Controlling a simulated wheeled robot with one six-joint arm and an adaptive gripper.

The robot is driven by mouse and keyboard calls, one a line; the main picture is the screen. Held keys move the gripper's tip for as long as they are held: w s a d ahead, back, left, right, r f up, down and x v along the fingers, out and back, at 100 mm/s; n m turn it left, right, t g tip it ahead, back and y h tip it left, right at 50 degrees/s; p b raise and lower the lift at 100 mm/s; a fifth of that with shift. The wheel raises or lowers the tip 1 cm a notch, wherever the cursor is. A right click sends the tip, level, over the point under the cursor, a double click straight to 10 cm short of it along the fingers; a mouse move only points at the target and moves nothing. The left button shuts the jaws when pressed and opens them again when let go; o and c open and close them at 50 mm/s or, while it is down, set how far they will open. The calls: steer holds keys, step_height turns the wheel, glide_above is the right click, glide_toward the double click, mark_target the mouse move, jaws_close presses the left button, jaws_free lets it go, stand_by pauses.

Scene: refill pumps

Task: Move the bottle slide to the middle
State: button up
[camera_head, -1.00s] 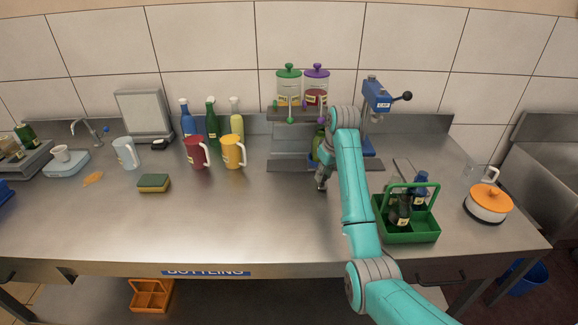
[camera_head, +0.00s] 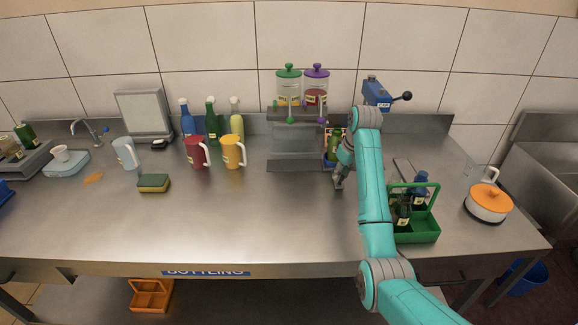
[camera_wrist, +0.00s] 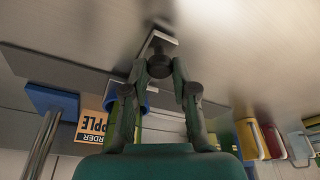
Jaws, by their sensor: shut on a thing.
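The bottle slide shows a blue holder (camera_head: 329,160) at the right part of the dispenser stand's base (camera_head: 290,165). A green bottle (camera_head: 335,140) stands in it, partly hidden by my arm. My gripper (camera_head: 338,184) is low in front of the slide. In the wrist view, my gripper (camera_wrist: 158,70) is shut on a dark round knob (camera_wrist: 158,65) on a pale metal bracket (camera_wrist: 160,42). Above the stand are a green-lidded jar (camera_head: 289,85) and a purple-lidded jar (camera_head: 316,85). The bottle is to the right of both jars.
A blue capping press (camera_head: 377,95) stands right of the slide, partly behind my arm. A green bottle carrier (camera_head: 415,230) is at front right. A yellow pitcher (camera_head: 233,152) and red pitcher (camera_head: 196,152) stand left. The counter's front middle is clear.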

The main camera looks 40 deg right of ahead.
steer(key=shift+s+d, duration=0.4)
steer(key=shift+d, duration=0.2)
steer(key=shift+s+d, duration=0.35)
steer(key=shift+d, duration=0.2)
steer(key=o, duration=1)
